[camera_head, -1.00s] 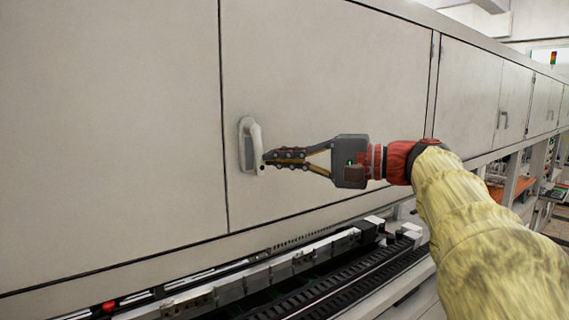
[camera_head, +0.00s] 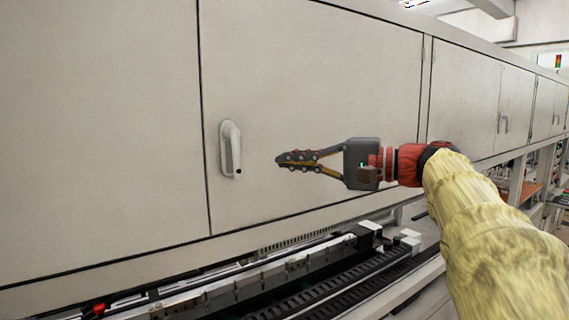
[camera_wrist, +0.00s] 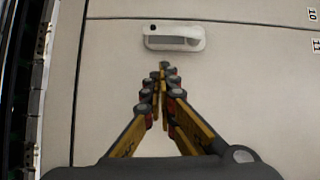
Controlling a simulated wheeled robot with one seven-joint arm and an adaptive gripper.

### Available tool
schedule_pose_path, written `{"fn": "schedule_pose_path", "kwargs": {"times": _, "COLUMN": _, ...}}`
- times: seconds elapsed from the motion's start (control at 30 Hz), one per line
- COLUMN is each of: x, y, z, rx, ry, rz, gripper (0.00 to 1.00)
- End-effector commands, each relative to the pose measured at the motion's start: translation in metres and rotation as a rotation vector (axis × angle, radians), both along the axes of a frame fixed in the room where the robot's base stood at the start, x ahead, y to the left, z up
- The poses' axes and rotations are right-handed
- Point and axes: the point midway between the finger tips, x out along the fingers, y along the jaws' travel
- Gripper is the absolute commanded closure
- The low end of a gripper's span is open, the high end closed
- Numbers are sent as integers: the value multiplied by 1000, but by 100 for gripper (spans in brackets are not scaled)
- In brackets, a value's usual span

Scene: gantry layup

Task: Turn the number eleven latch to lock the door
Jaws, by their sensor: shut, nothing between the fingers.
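The white latch (camera_head: 231,149) is on the large cabinet door (camera_head: 310,90), beside its left edge. Its handle hangs straight down along the plate in the head view. In the wrist view the latch (camera_wrist: 174,38) lies ahead of the fingertips, near the door seam, with the numbers 10 and 11 printed at the upper right. My gripper (camera_head: 280,160) is shut and empty. Its fingertips are to the right of the latch, with a clear gap between them. In the wrist view my gripper (camera_wrist: 163,68) points towards the latch.
A dark rail and cable track (camera_head: 330,285) run below the doors. A neighbouring door panel (camera_head: 100,120) is to the left of the seam. More cabinet doors (camera_head: 465,95) with a handle (camera_head: 503,123) continue to the right. The door face around the latch is clear.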

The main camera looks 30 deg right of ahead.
Motion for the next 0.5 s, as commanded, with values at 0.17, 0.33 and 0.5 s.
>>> {"fn": "schedule_pose_path", "kwargs": {"times": 0.17, "x": -26, "y": -18, "z": -1, "rx": -2, "ry": -1, "rz": -3, "gripper": 100}}
{"fn": "schedule_pose_path", "kwargs": {"times": 0.33, "x": -48, "y": -34, "z": -1, "rx": -1, "ry": 0, "rz": -2, "gripper": 100}}
{"fn": "schedule_pose_path", "kwargs": {"times": 0.5, "x": -62, "y": -44, "z": 0, "rx": -2, "ry": -1, "rz": 0, "gripper": 100}}
